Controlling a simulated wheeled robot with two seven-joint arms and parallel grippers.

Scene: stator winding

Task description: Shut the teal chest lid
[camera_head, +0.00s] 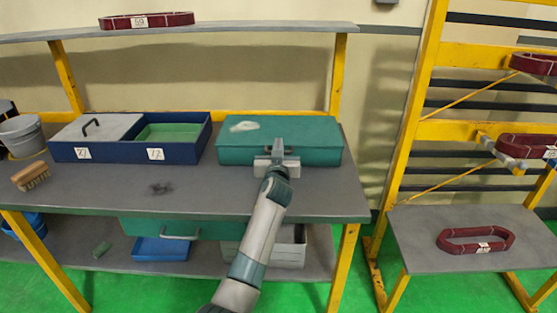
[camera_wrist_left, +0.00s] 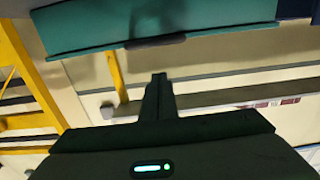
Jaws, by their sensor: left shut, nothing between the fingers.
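The teal chest (camera_head: 316,134) stands at the right part of the workbench. Its lid looks flat and level over the box, and I see no open gap; a very small gap would be too fine to tell. My left gripper (camera_head: 277,150) is shut and empty at the middle of the chest's front edge, partly hiding it. In the left wrist view, the shut fingers (camera_wrist_left: 159,78) point toward a teal panel of the chest (camera_wrist_left: 220,15) with a dark handle strip (camera_wrist_left: 157,41) on its edge. Whether they touch it I cannot tell. My right gripper is not in view.
A pale object (camera_head: 243,126) lies on the chest lid. A blue box (camera_head: 118,152) with a grey handled cover stands to the left. A brush (camera_head: 30,176) and a small dark item (camera_head: 160,188) lie on the grey bench (camera_head: 215,195). A yellow rack (camera_head: 415,110) stands at right.

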